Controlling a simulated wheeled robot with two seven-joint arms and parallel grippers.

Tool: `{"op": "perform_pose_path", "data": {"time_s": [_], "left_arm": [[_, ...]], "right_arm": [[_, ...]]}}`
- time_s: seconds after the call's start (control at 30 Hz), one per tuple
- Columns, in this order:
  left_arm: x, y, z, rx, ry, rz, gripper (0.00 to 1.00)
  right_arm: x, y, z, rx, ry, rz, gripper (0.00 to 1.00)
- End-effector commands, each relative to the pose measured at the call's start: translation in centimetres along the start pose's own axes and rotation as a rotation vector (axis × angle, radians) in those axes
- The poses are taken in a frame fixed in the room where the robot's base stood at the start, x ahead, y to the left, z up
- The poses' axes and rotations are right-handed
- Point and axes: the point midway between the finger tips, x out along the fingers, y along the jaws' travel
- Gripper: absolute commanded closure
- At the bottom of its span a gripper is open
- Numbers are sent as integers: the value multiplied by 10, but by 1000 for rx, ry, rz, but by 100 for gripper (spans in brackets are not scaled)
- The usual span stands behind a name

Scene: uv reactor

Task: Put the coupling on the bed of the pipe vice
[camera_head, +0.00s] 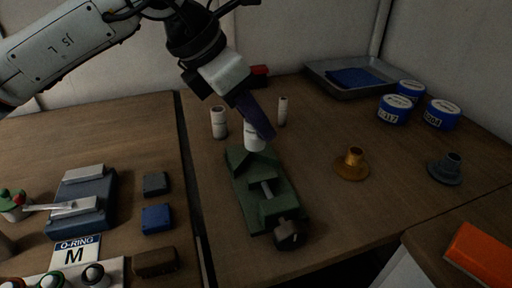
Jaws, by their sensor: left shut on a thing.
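The pipe vice (262,190) is a green block with a dark knob at its front end, standing on the right-hand wooden table. My left gripper (254,124) reaches down from the upper left, with dark purple fingers over the back end of the vice. It is shut on a short white cylinder, which I take to be the coupling (254,142). The coupling is upright at the back end of the vice. I cannot tell whether it touches the bed. The fingers hide its upper part. My right gripper is not in view.
Two white cylinders (219,123) and (283,110) stand either side of the gripper. A brass flanged part (352,164) and a grey one (445,169) are to the right. Blue tins (394,109) and a metal tray (320,76) are behind. A gap separates the tables.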

Motion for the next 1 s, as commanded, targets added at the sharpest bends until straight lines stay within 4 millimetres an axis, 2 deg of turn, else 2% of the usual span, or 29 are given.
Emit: {"op": "perform_pose_path", "data": {"time_s": [0.1,0.27,0.5,0.87,0.9,1.0], "left_arm": [[15,0,-9,0,0,-1,93],[25,0,-15,0,-1,0,93],[52,-1,-30,0,-1,-2,93],[57,0,-33,1,-2,-1,93],[55,0,-32,1,-2,-1,67],[55,0,-32,1,-2,-1,53]], "right_arm": [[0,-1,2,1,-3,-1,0],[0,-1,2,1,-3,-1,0],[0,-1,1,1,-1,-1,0],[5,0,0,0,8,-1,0],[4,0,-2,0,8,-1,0],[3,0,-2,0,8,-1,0]]}}
